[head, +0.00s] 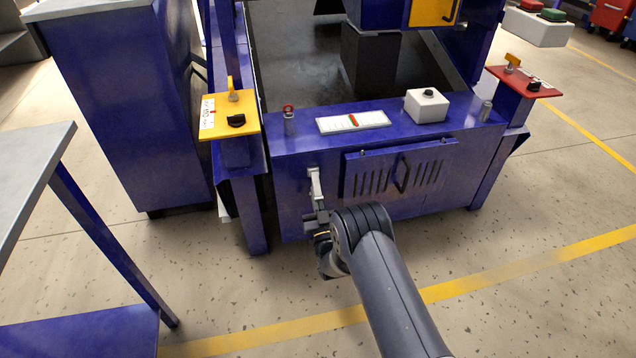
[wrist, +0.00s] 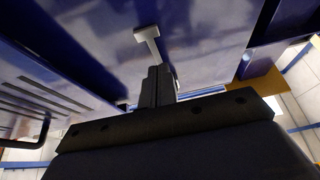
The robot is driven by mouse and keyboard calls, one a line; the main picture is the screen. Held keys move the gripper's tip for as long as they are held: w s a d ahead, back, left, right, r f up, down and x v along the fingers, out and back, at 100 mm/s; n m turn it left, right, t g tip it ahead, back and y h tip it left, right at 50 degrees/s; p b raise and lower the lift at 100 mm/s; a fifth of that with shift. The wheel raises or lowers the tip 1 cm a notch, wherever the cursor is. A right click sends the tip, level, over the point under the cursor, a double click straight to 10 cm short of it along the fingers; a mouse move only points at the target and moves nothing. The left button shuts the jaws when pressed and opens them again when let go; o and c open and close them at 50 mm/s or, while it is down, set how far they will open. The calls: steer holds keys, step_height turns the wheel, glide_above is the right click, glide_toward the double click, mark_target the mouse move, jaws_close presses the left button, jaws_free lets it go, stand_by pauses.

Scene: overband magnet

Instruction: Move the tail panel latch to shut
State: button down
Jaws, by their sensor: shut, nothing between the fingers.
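The tail panel latch (head: 315,188) is a pale grey bar on the blue tail panel, left of a vented door. It stands nearly upright in the head view. Its pale end (wrist: 147,36) shows past my fingertips in the wrist view. My gripper (head: 317,217) is at the lower end of the latch, with its fingers (wrist: 158,72) closed together and nothing between them. The fingers hide part of the latch, and I cannot tell whether they touch it.
The vented door (head: 399,172) with a dark handle is right of the latch. On the ledge above are a white box with a button (head: 427,105) and a white gauge strip (head: 352,122). A yellow control plate (head: 230,113) stands left. The floor in front is clear.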

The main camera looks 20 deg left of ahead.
steer(key=shift+w, duration=0.1)
steer(key=shift+w+a+f, duration=0.15)
steer(key=shift+w+a, duration=0.25)
steer(key=shift+w, duration=0.25)
steer(key=shift+r, duration=0.2)
